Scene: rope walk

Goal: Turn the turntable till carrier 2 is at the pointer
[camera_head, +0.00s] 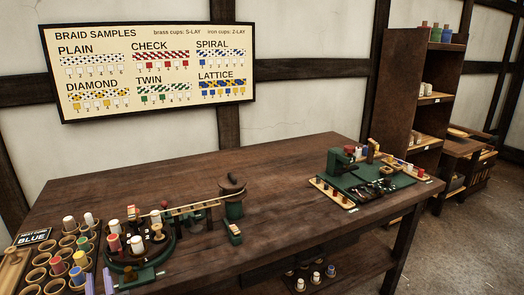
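The turntable (172,247) is a dark green round stand at the left front of the bench, carrying several upright bobbins. A small pale "2" shows beside the white bobbin; the other carrier numbers are too small to read. I cannot make out the pointer for sure. A pale wooden bar (192,209) runs from the turntable to a dark green post (232,203).
A green machine base (366,184) stands at the bench's right end. The bench middle (285,190) is clear.

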